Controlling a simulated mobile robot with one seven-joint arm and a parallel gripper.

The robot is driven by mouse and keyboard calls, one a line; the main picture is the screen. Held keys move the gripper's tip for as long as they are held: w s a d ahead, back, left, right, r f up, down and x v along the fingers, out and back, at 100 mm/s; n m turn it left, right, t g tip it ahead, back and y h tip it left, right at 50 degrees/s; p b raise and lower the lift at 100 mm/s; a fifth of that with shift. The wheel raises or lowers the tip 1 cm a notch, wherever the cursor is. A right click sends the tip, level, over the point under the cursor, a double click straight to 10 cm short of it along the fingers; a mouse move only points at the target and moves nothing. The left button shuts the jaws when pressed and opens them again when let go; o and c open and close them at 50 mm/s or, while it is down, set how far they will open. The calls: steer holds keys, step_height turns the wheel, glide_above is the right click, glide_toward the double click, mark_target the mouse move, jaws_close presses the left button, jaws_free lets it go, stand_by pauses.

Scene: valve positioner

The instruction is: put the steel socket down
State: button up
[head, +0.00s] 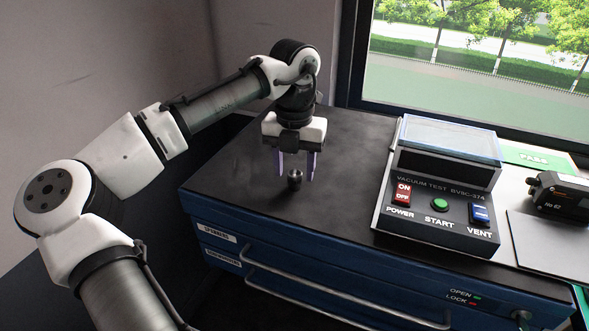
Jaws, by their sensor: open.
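The steel socket (295,180) is a small dark metal cylinder standing upright on the black top (245,198) of the blue cabinet. My gripper (297,172) points down over it, with its two purple fingers apart. The socket shows between and just below the fingertips. The fingers look clear of it, though I cannot tell the exact gap in depth.
A vacuum test box (436,205) with power, start and vent switches stands right of the socket. A black device (560,193) and a green PASS label (533,157) are farther right. The cabinet top is clear around the socket. A window is behind.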

mark_target(295, 173)
step_height(295, 173, up, 11)
steer(key=shift+r, duration=0.15)
